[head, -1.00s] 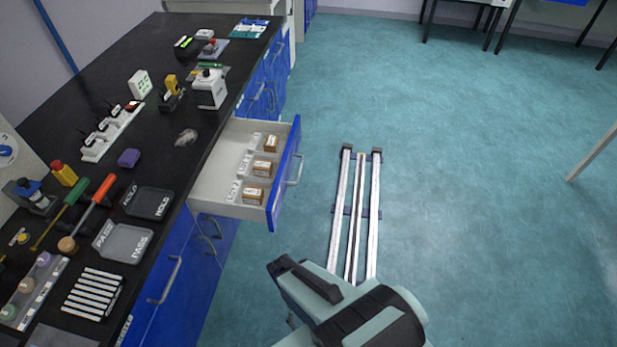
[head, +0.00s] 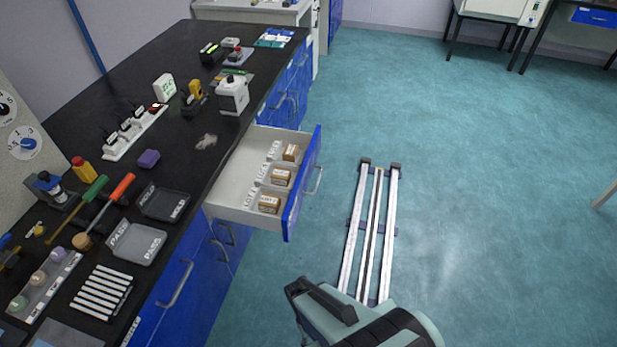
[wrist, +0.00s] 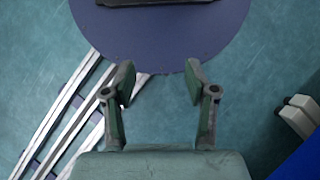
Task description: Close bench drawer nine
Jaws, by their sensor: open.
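An open bench drawer (head: 302,190) with a blue front and a bar handle (head: 315,181) sticks out from the black-topped bench in the head view. It holds several small brown boxes and white labelled trays. No number on it can be read. In the wrist view my gripper (wrist: 155,85) is open and empty, its two fingers apart above the floor and a round purple-blue plate. A blue panel (wrist: 302,155) shows at the lower right there; I cannot tell which panel it is.
The black bench top (head: 75,120) carries tools, trays and small devices. Closed blue drawers and doors (head: 178,300) flank the open drawer. Floor rails (head: 368,230) run right of the drawer. Teal floor (head: 480,200) is clear to the right.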

